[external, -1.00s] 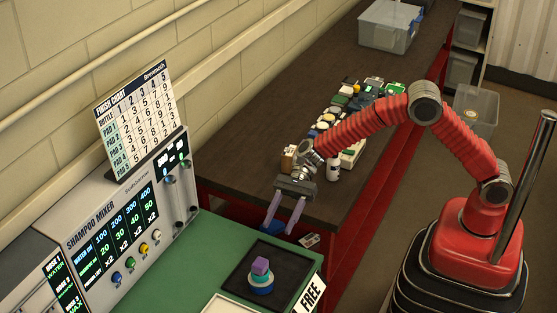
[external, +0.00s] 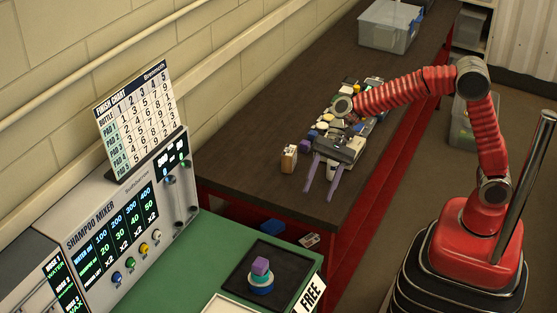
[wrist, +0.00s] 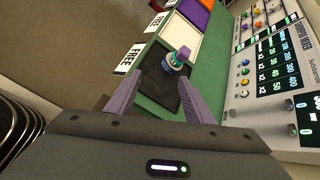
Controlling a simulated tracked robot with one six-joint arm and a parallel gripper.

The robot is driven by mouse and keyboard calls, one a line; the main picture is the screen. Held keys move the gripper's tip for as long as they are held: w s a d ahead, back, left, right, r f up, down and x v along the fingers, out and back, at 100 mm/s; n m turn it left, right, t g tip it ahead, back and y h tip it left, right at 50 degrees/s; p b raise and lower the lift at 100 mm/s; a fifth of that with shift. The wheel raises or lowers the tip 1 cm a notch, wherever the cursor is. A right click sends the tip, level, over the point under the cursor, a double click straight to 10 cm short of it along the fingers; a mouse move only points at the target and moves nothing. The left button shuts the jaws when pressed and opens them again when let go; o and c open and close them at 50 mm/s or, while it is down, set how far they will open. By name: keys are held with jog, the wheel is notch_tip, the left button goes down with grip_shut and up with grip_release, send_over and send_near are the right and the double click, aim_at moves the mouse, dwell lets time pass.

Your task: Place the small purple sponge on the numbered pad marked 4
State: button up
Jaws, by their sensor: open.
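A small purple block (external: 260,266), which looks like the sponge, sits on top of a stack of round teal, white and blue pieces (external: 261,284) on a black square tray (external: 237,282). It also shows in the wrist view (wrist: 184,52), ahead of my fingers. My gripper (external: 319,195) is open and empty over the near end of the dark bench, well apart from the stack. Its two purple fingers frame the lower part of the black tray in the wrist view (wrist: 160,80). No pad marked 4 can be read in either view.
FREE cards (external: 310,294) stand along the green table's edge. The shampoo mixer (external: 125,235) borders the table. A brown bottle (external: 289,159) and several small items stand on the bench.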

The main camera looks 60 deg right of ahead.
jog(key=s+d+r+n+t+h, duration=0.2)
jog(key=s+d+n+h, duration=0.3)
jog(key=s+d, duration=0.6)
jog(key=s+d+r+n+t+h, duration=0.2)
jog(key=s+d+n+h, duration=0.3)
jog(key=s+d, duration=0.7)
jog(key=d+n+t, duration=0.1)
jog(key=d+n, duration=0.1)
jog(key=d, duration=0.6)
jog(key=shift+t, duration=0.3)
